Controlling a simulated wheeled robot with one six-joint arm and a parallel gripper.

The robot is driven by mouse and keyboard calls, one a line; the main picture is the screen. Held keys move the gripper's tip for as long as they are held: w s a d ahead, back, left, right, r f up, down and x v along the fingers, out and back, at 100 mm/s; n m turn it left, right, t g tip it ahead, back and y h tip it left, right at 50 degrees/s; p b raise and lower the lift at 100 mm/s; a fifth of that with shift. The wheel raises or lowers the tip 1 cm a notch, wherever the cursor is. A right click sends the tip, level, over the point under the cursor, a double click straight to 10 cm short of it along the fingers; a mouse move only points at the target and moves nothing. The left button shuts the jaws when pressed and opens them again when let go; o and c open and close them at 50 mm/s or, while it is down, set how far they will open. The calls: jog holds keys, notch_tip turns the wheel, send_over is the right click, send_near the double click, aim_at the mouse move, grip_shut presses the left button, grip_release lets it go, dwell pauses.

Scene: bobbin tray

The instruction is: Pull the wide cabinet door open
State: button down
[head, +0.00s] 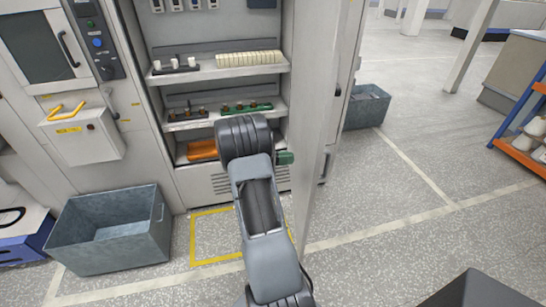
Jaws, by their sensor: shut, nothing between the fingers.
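The wide cabinet door (314,150) stands swung well out from the cabinet (160,125), on the right side of its opening. I see the door nearly edge-on, a tall pale panel reaching toward me. The cabinet's shelves are exposed. My arm rises from the bottom middle in front of the opening, left of the door. My gripper is hidden beyond my dark wrist joint, so its fingers and any contact with the door do not show. A small green piece (285,158) shows just right of that joint; I cannot tell what it belongs to.
Shelves hold a row of cream pieces (248,58), green holders (247,107) and an orange item (203,149). A grey bin (78,252) stands at left front, another (368,108) beyond the door. Floor at right is clear up to an orange-and-blue rack (520,140).

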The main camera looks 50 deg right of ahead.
aim_at(306, 158)
jog(key=shift+p+x, duration=0.3)
jog(key=shift+x, duration=1.65)
